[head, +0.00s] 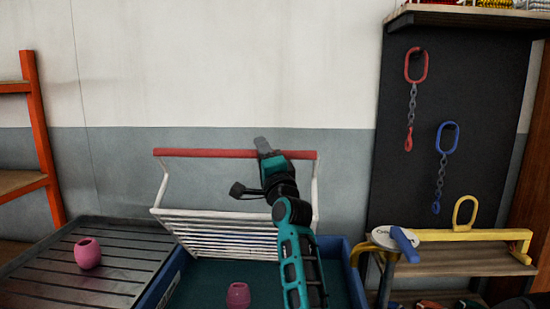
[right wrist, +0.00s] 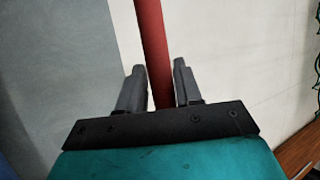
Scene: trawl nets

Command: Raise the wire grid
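The wire grid (head: 215,229) has white wires and a red bar (head: 205,153) across its top on two white side rods. It is tilted above the blue-rimmed tank (head: 355,283), its wide edge high and its narrower edge low, near the tank. My right gripper (head: 263,147) is at the red bar, right of its middle. My arm hides part of the grid's right side. My left gripper is not in view.
One pink pot (head: 88,253) stands on the dark slatted tray (head: 75,282) at left; another pink pot (head: 238,295) is in the tank. An orange rack (head: 42,140) stands at far left. A yellow frame (head: 460,236) and hanging chains (head: 411,104) are at right.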

